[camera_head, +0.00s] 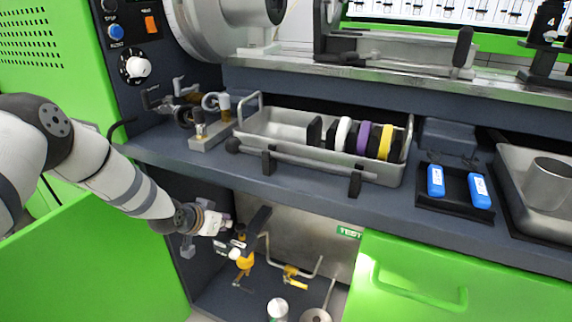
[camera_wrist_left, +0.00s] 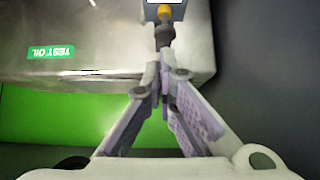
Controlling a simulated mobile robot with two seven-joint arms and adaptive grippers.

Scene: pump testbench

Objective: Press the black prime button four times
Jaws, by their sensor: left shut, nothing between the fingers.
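My left gripper (camera_head: 235,246) reaches into the open lower compartment, below the bench top. The left wrist view shows its two fingers (camera_wrist_left: 164,68) meeting at the tips, shut and empty. Just beyond the tips is a small dark round knob (camera_wrist_left: 165,37), which looks like the black prime button. It sits under a yellow fitting (camera_wrist_left: 164,12). Whether the fingertips touch the knob I cannot tell. In the head view the knob cannot be made out for sure beside the gripper. My right gripper is in neither view.
A steel tank (camera_wrist_left: 90,35) with a green label (camera_wrist_left: 50,52) stands close by the fingers. Yellow-handled valves (camera_head: 292,272) and pipes are in the compartment. A green drawer front (camera_head: 450,290) is at right. The bench holds a steel tray (camera_head: 270,122) of coloured discs.

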